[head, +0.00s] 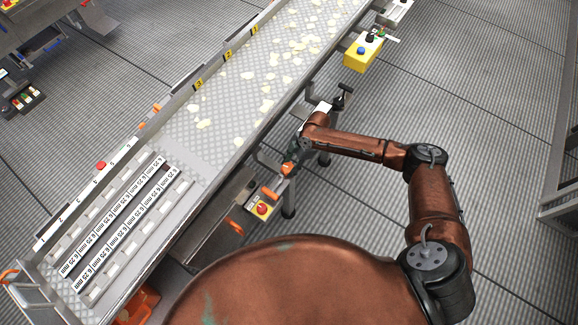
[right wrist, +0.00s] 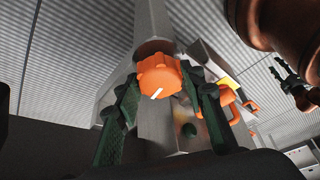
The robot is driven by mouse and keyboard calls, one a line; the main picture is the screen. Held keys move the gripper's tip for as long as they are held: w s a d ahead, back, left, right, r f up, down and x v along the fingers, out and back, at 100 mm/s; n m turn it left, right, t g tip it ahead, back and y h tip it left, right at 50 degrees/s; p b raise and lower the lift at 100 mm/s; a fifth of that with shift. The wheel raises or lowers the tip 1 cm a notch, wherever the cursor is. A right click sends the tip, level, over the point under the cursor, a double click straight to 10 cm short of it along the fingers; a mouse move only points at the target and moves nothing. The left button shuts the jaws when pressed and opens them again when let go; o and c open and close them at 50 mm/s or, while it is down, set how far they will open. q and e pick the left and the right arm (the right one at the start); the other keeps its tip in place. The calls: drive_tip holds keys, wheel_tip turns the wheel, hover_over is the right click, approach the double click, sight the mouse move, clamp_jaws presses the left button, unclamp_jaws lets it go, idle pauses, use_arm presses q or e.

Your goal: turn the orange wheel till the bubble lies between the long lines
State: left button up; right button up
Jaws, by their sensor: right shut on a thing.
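The orange wheel (right wrist: 160,72) is a lobed knob with a white mark on its face, in the middle of the right wrist view. In the head view, the wheel (head: 287,168) is a small orange spot beside the conveyor's right side. My right gripper (right wrist: 160,80) has its two green fingers on either side of the wheel and is shut on it. In the head view, the right gripper (head: 294,158) is small and partly hidden by its own arm. I cannot make out the bubble or the long lines in either view.
The long conveyor (head: 222,120) carries pale chips at its far part and rows of labelled strips nearer. A yellow control box (head: 362,56) stands farther up.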

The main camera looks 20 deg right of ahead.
drive_tip(key=o, duration=1.1)
drive_tip(key=shift+o, duration=0.2)
drive_tip(key=v, duration=1.2)
